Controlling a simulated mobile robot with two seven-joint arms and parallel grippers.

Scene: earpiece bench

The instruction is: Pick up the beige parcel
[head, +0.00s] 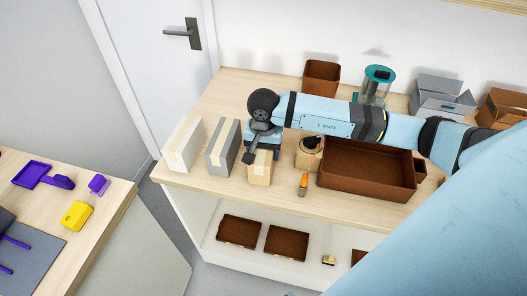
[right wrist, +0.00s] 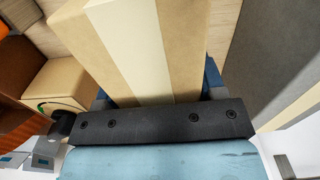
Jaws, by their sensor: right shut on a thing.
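The beige parcel (head: 260,170) stands upright on the wooden bench near its front edge, with a pale tape strip down its middle. My right gripper (head: 262,150) is over its top, pointing down, and is shut on it. In the right wrist view the parcel (right wrist: 185,45) fills the space between the fingers, which its body mostly hides. I cannot tell whether its base touches the bench. My left gripper is not in view.
A grey parcel (head: 222,148) stands close to the left, with a cream parcel (head: 183,145) beyond it. To the right are a small beige box (head: 308,158), an orange-topped item (head: 303,184) and a large brown tray (head: 365,187). The bench's front edge is close.

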